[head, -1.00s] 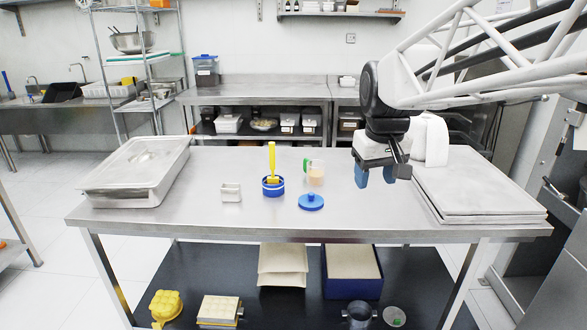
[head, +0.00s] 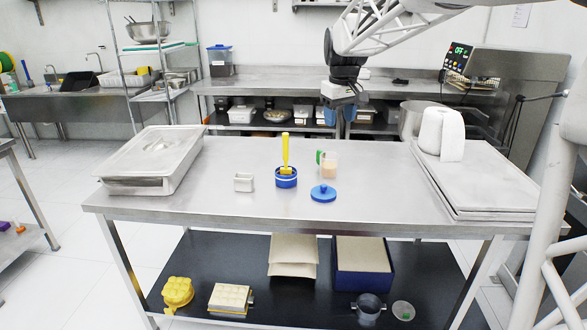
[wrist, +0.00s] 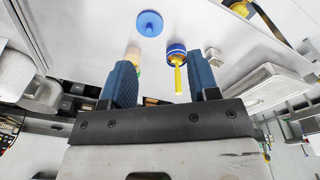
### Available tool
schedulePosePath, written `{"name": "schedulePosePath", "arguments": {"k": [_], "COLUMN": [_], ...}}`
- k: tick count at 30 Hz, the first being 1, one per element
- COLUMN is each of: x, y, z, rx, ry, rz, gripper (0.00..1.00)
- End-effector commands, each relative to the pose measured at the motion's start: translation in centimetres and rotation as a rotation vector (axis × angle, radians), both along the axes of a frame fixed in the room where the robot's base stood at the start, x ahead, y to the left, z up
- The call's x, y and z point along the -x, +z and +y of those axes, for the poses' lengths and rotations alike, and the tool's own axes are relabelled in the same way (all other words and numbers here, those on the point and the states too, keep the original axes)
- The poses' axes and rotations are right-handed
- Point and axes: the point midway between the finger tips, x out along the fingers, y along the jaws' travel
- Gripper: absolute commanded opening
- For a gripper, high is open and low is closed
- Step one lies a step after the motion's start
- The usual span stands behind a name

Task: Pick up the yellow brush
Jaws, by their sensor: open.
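The yellow brush (head: 286,152) stands upright, its handle up, in a small blue container (head: 286,181) on the steel table. It also shows in the wrist view (wrist: 178,75), between my fingers but beyond them. My gripper (head: 340,115) is above the far side of the table, to the right of the brush and higher than it. Its two blue fingers are apart and empty in the wrist view (wrist: 163,85). The brush's lower end is hidden in the container.
A small metal box (head: 243,182) is to the left. A lidded steel pan (head: 150,160) and stacked trays (head: 480,185) fill the table's ends. A paper roll (head: 441,135) stands on the trays.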

Motion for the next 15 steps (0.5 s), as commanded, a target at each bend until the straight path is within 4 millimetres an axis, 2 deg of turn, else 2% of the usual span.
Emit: {"name": "schedulePosePath", "arguments": {"k": [3,15], "x": [-2.9,-11.4], "y": [-0.5,-2.4], "z": [1.4,6.1], "rx": [0.003,0.014], "ry": [0.036,0.158], "rz": [0.008,0.036], "gripper": [0.55,0.55]}}
